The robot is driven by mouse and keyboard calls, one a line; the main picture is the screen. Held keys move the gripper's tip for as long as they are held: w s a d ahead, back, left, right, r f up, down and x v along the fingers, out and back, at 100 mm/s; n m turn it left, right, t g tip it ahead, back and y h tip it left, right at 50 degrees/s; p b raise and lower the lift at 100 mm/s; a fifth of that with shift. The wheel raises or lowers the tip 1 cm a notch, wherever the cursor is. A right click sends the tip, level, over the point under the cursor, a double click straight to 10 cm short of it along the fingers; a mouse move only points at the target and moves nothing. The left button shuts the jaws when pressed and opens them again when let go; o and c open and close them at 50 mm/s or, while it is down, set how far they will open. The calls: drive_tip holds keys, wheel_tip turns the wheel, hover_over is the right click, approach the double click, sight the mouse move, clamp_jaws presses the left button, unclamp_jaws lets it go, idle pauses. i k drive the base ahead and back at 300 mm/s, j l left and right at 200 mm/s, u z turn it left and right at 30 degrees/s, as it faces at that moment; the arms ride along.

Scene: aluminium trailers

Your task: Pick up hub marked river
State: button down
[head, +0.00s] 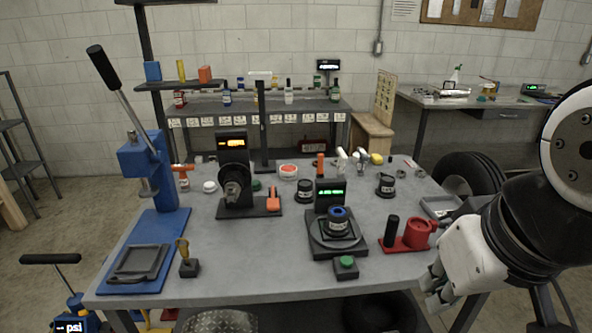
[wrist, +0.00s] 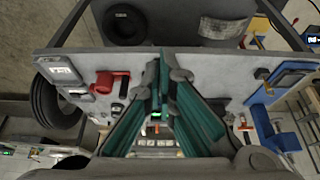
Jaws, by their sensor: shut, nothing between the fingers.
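Several dark, round, labelled parts that look like hubs are on the grey table. One with a blue top (head: 338,221) sits on the black scale (head: 338,247) near the table's middle. Another black one (head: 304,191) stands behind it, and a third (head: 386,186) stands toward the back right. Their labels are too small to read, so I cannot tell which is marked river. My gripper (head: 434,290) is at the table's front right corner, apart from all of them. Its teal fingers (wrist: 163,62) are together and empty in the wrist view.
A red holder (head: 417,233) with a black handle stands near my gripper. A blue press (head: 150,172) stands at the left.

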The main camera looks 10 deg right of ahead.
sight(335, 227)
drive_tip(key=i+j+z, duration=0.4)
drive_tip(key=i+j, duration=0.15)
drive_tip(key=j, duration=0.25)
drive_tip(key=i+j+z, duration=0.2)
drive_tip(key=j, duration=0.25)
drive_tip(key=i, duration=0.05)
